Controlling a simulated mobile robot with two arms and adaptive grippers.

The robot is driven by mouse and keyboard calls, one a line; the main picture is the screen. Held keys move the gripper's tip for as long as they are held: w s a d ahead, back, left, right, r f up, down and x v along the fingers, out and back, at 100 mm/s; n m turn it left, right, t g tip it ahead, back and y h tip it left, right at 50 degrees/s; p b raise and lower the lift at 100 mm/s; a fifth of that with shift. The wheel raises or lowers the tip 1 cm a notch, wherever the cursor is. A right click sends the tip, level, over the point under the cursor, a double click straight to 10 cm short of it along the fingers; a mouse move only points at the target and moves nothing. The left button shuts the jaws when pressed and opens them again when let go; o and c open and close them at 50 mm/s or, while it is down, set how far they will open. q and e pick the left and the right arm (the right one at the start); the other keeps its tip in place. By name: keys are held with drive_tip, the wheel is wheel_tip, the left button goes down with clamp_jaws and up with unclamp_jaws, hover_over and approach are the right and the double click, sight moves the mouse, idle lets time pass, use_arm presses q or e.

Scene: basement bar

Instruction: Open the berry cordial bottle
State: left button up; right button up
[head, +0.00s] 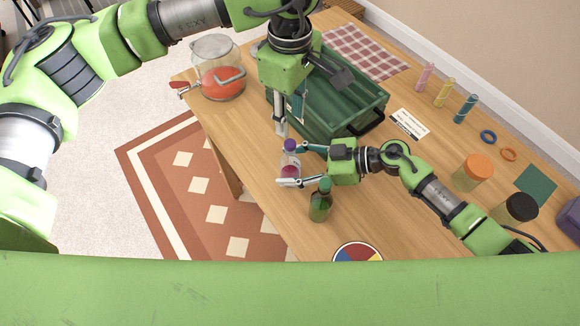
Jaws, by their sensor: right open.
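The berry cordial bottle (290,171), clear with magenta liquid and a purple cap (290,145), stands upright near the table's left edge. The cap is on the bottle. My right gripper (289,168) comes in from the right, with its open fingers on either side of the bottle body. I cannot tell whether they touch it. My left gripper (290,123) points down from above, its fingers apart and its tips close to the cap. I see nothing between them.
A green bottle (320,204) stands close below my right gripper. A green crate (352,124) lies behind the cordial. A glass jar (219,80) with red contents stands at the far left. Small bottles, rings and lidded jars line the right side of the wooden table (385,207).

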sight(290, 143)
drive_tip(key=shift+a, duration=0.1)
drive_tip(key=c, duration=1.5)
use_arm(q)
drive_tip(key=shift+o, duration=0.9)
use_arm(e)
clamp_jaws()
use_arm(q)
wheel_tip(290, 143, up, 4)
drive_tip(key=n, duration=0.6)
drive_tip(key=shift+n, duration=0.3)
wheel_tip(290, 143, down, 12)
drive_tip(key=shift+r, duration=0.1)
